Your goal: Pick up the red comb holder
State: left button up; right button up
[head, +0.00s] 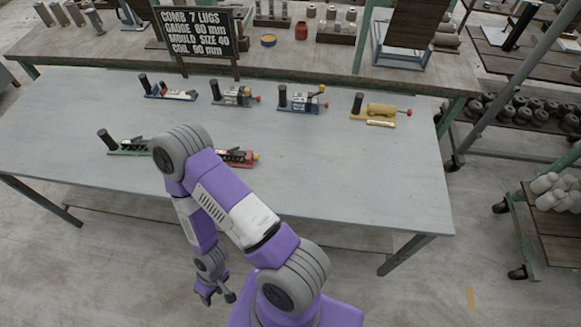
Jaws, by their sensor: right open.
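The red comb holder (237,158) lies on the grey table (330,180) near the middle of its front half. It has a yellow knob at its right end; its left part is hidden behind my right arm. My right gripper (218,297) hangs low in front of the table's front edge, below the tabletop. It is open and empty, well apart from the red holder. My left gripper is out of view.
A green holder (128,147) lies left of my arm. Behind are blue (170,94), grey (232,97), another blue (300,102) and yellow (375,112) holders. A black lettered sign (196,33) stands at the back. The tabletop's right front is clear.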

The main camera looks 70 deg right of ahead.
aim_at(237, 161)
jog(key=k, duration=0.7)
jog(key=z, duration=1.6)
jog(key=i, duration=0.5)
jog(key=u, duration=0.25)
jog(key=k, duration=1)
jog(key=u, duration=1.1)
jog(key=k, duration=0.8)
jog(key=u, duration=0.6)
jog(key=i, duration=1.75)
jog(key=z, duration=1.2)
jog(key=i, duration=1.2)
jog(key=z, duration=1.2)
